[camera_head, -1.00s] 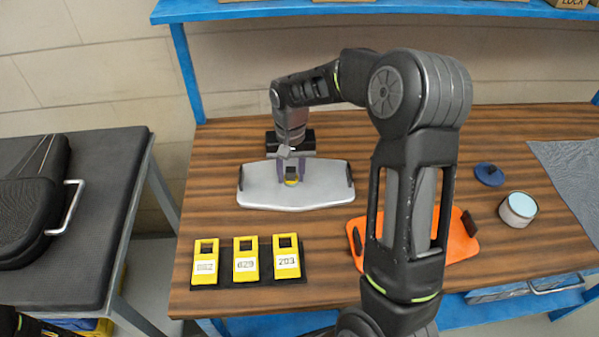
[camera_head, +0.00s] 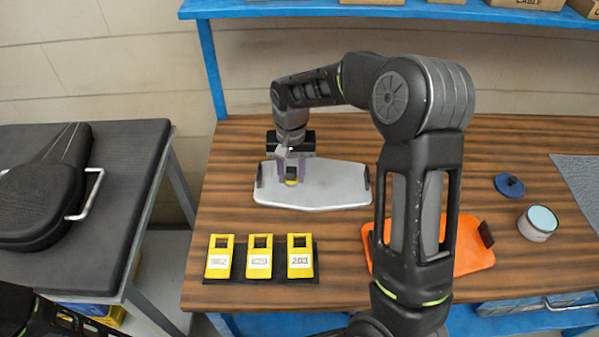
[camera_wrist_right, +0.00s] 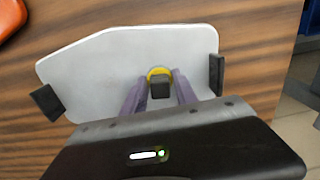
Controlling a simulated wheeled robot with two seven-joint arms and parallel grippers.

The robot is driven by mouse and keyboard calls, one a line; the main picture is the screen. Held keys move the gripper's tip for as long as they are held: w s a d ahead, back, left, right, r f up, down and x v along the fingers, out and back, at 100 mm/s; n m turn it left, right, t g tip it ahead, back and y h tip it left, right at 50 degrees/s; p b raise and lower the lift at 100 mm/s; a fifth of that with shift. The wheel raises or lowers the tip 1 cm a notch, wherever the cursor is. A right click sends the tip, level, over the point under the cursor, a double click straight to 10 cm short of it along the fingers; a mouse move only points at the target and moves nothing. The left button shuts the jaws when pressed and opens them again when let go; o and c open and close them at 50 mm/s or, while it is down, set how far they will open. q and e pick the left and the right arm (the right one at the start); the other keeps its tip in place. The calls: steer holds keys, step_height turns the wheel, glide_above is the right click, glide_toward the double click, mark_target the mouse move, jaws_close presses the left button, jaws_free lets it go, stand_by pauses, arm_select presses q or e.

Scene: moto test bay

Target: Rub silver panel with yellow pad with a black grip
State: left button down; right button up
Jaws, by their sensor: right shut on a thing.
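The silver panel (camera_head: 325,190) lies flat on the wooden bench, with a black handle at each end; it also fills much of the right wrist view (camera_wrist_right: 100,75). My right gripper (camera_head: 291,172) points down over the left part of the panel. It is shut on the black grip of the small round yellow pad (camera_head: 291,182). In the right wrist view, the pad's yellow edge (camera_wrist_right: 158,71) shows around the black grip between the two purple fingers. The pad appears to rest on the panel; its underside is hidden. My left gripper is not in view.
Yellow numbered tags (camera_head: 259,258) stand in a black holder in front of the panel. An orange panel (camera_head: 470,250) lies partly behind my right arm. A blue pad (camera_head: 509,185), a round tin (camera_head: 538,222) and a grey cloth (camera_head: 582,175) are to the right.

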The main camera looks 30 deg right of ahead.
mark_target(335, 183)
stand_by(0.7)
steer(key=shift+s+d+f, duration=0.1)
steer(key=shift+s+d, duration=0.4)
steer(key=shift+d, duration=0.3)
steer(key=shift+s+d, duration=0.45)
steer(key=shift+d, duration=0.35)
steer(key=shift+s+d, duration=0.5)
steer(key=shift+d, duration=0.3)
steer(key=shift+s+d, duration=0.5)
steer(key=shift+d, duration=0.3)
steer(key=shift+s+d, duration=0.55)
steer(key=shift+d, duration=0.25)
steer(key=shift+s+d, duration=0.5)
steer(key=shift+d, duration=0.3)
